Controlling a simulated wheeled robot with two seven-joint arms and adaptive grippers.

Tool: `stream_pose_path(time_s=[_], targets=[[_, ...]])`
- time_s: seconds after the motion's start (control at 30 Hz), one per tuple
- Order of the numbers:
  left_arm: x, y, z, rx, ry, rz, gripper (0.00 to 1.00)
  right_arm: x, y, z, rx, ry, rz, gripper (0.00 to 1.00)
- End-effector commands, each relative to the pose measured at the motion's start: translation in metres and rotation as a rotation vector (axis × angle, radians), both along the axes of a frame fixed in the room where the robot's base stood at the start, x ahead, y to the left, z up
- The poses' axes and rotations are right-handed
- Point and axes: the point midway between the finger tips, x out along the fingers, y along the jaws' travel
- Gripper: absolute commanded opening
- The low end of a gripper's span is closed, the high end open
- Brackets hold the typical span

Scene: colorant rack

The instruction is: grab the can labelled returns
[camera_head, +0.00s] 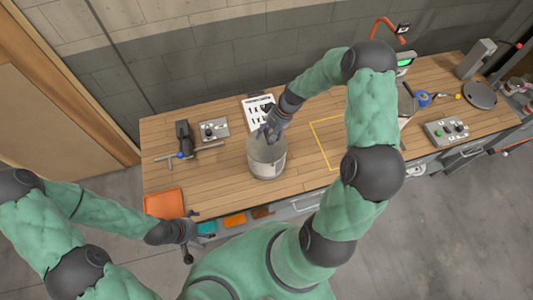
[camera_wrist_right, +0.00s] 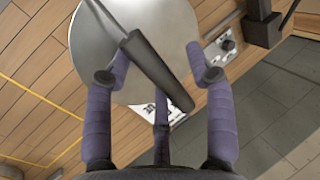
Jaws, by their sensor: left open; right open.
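A grey metal can (camera_head: 267,162) stands upright on the wooden table; no label reading "returns" can be read on it. My right gripper (camera_head: 268,131) is at the back of its rim, fingers pointing down. In the right wrist view the can's round grey top (camera_wrist_right: 110,25) fills the upper left. A dark bar-shaped grip (camera_wrist_right: 155,72) crosses it and lies between the spread purple fingers of my right gripper (camera_wrist_right: 158,78), which is open; contact cannot be told. My left gripper (camera_head: 188,240) is open and empty near the table's front left corner, away from the can.
A printed sheet (camera_head: 258,110) lies behind the can. An orange tray (camera_head: 165,203) is at the front left, a clamp-like tool (camera_head: 184,145) and button box (camera_head: 214,130) at the left. A yellow outlined square (camera_head: 325,150) is right of the can. Another control box (camera_head: 446,131) is further right.

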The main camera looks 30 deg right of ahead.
Motion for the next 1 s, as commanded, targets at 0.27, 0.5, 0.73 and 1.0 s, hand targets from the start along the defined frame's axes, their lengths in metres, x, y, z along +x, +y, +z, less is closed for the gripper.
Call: stream_pose_path(time_s=[0.27, 0.5, 0.73, 1.0], targets=[[-0.0001, -0.0001, -0.0004, 0.000, 0.000, 0.000, 1.00, 0.0001, 0.0000, -0.0004, 0.000, 0.000, 0.000, 0.55], [-0.0001, 0.0000, -0.0027, 0.000, 0.000, 0.000, 1.00, 0.0001, -0.0001, -0.0019, 0.000, 0.000, 0.000, 0.55], [-0.0001, -0.0001, -0.0058, 0.000, 0.000, 0.000, 1.00, 0.0001, 0.0000, -0.0037, 0.000, 0.000, 0.000, 0.55], [-0.0001, 0.0000, -0.0086, 0.000, 0.000, 0.000, 1.00, 0.0000, 0.0000, -0.0055, 0.000, 0.000, 0.000, 0.55]])
